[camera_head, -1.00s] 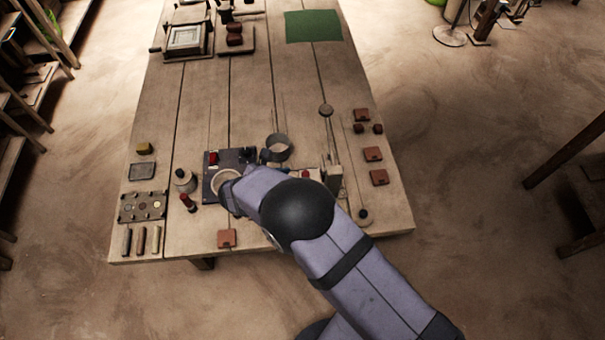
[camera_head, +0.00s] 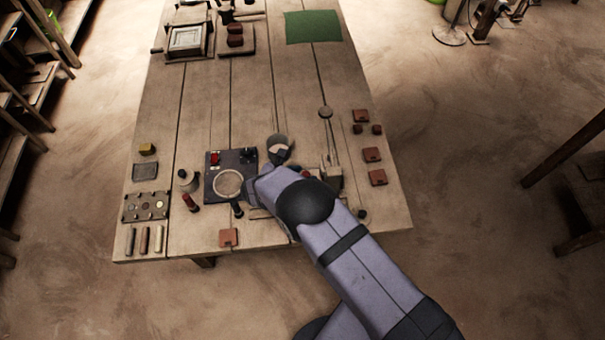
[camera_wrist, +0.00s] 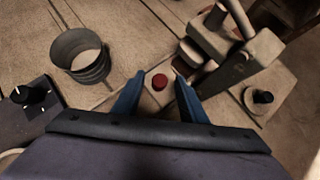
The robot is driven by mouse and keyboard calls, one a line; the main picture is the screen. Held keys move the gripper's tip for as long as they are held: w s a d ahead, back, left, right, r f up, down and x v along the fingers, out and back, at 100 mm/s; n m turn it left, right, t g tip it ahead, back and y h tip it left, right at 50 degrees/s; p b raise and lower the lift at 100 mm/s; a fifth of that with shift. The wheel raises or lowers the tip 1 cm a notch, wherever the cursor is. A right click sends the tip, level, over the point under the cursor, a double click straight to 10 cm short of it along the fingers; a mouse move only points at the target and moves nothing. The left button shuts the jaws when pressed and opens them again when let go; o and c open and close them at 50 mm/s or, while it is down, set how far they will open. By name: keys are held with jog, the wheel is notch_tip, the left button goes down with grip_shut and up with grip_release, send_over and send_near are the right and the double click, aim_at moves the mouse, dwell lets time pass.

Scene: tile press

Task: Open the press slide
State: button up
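Just right of the fingers stands a grey metal press (camera_wrist: 240,62) with an upright lever. In the head view the press (camera_head: 333,176) is partly hidden by my arm, and my fingertips cannot be made out. I cannot tell for sure which part is the slide.
A grey metal cup (camera_wrist: 82,55) stands left of the fingers. A black knob (camera_wrist: 263,97) sits on a plate at the right. A dark panel (camera_head: 215,170) with a pale round disc (camera_head: 228,183) lies left of my arm. Red tiles (camera_head: 372,155) lie along the table's right side.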

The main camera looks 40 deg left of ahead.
grip_shut()
jog(key=shift+s+a+f+b, duration=0.15)
jog(key=shift+s+a+b, duration=0.2)
jog(key=shift+b, duration=0.25)
jog(key=s+a+b, duration=0.6)
jog(key=b, duration=0.2)
jog(key=shift+s+a+b, duration=0.4)
jog(key=shift+a+b, duration=0.05)
jog(key=shift+b, duration=0.1)
jog(key=shift+s+r, duration=0.1)
jog(key=shift+r, duration=0.15)
grip_release()
